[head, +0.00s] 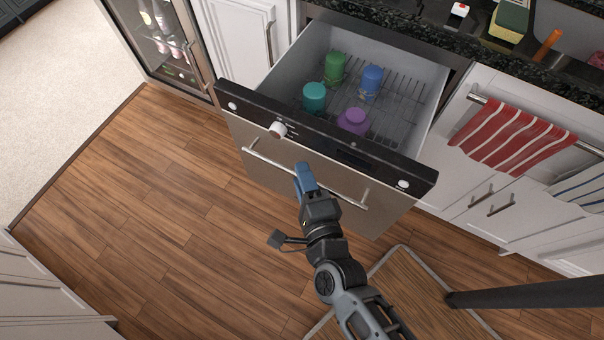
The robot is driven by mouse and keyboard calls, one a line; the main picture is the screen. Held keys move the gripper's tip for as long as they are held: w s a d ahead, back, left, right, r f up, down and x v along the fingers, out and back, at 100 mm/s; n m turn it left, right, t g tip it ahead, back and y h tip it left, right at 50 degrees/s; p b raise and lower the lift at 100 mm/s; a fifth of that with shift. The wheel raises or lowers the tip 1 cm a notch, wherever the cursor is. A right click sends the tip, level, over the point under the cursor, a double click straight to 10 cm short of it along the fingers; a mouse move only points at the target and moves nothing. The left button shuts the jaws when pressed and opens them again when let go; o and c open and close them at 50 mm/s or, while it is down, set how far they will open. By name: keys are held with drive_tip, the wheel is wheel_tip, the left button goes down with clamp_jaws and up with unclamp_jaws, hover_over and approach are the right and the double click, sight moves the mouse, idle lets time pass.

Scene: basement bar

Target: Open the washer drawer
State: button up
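The washer drawer (380,205) has a steel front with a black top edge and a white knob. It is pulled out well from under the counter, so its inside shows from above. Its long bar handle (268,161) runs across the front. My gripper (305,178), with blue fingers, is at the middle of this handle and overlaps it in the picture. I cannot tell whether the fingers are closed around the bar. Inside the drawer, a green cup (334,68), a blue cup (371,82), a teal cup (314,96) and a purple cup (352,121) stand on a wire rack.
A glass-door bottle fridge (165,40) stands to the left. To the right, a red striped towel (512,138) hangs on a cabinet bar. Dark counter (400,35) lies behind the drawer. Wooden floor (150,200) is clear at the left front.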

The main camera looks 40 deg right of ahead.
drive_tip(key=f+v, duration=0.1)
drive_tip(key=v, duration=0.5)
drive_tip(key=shift+s+a+r+b, duration=0.2)
drive_tip(key=shift+s+r+b, duration=0.25)
drive_tip(key=shift+r, duration=0.1)
drive_tip(key=s+d+r+n+y, duration=0.2)
drive_tip(key=s+r+n, duration=0.5)
drive_tip(key=n, duration=0.5)
drive_tip(key=s+d+r+n+y, duration=0.2)
drive_tip(key=s+r+n+y, duration=0.2)
drive_tip(key=s+r+n, duration=0.4)
drive_tip(key=r+n, duration=0.2)
drive_tip(key=n, duration=0.2)
drive_tip(key=shift+d+n+y, duration=0.3)
drive_tip(key=shift+d, duration=0.1)
